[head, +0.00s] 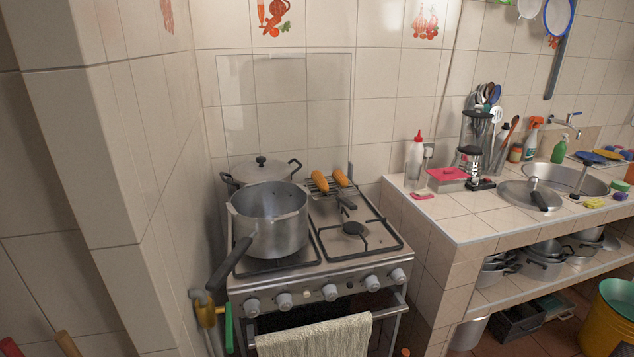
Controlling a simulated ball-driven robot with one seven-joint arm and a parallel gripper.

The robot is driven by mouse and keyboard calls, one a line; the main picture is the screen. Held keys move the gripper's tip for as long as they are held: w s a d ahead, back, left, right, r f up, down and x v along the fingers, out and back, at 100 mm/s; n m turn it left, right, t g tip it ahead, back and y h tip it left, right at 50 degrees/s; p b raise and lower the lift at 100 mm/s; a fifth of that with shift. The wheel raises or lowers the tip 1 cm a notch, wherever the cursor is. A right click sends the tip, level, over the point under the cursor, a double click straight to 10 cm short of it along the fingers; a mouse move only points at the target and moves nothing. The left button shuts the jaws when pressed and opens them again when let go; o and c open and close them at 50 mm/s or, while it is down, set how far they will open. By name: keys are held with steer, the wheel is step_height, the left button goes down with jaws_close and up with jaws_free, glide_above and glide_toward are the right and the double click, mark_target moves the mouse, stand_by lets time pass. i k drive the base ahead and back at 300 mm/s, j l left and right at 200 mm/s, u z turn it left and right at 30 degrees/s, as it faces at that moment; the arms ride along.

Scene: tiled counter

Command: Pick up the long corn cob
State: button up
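Two orange-yellow elongated pieces that look like corn cobs lie side by side on a dark wire rack (330,187) over the back right of the stove (330,240). One is the left cob (320,183) and the other is the right cob (341,178). They are small in the head view, and I cannot tell which is longer. A dark handle runs from the rack toward the front. My gripper is not in view.
A large open pot (275,235) stands front left on the stove, its handle jutting forward-left. A lidded pot (262,170) stands behind it. The front right burner (354,229) is bare. A tiled counter (480,222) with bottles, a lid and a sink is at right.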

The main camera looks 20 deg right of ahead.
mark_target(318, 177)
steer(key=i+l, duration=0.7)
steer(key=i, duration=0.25)
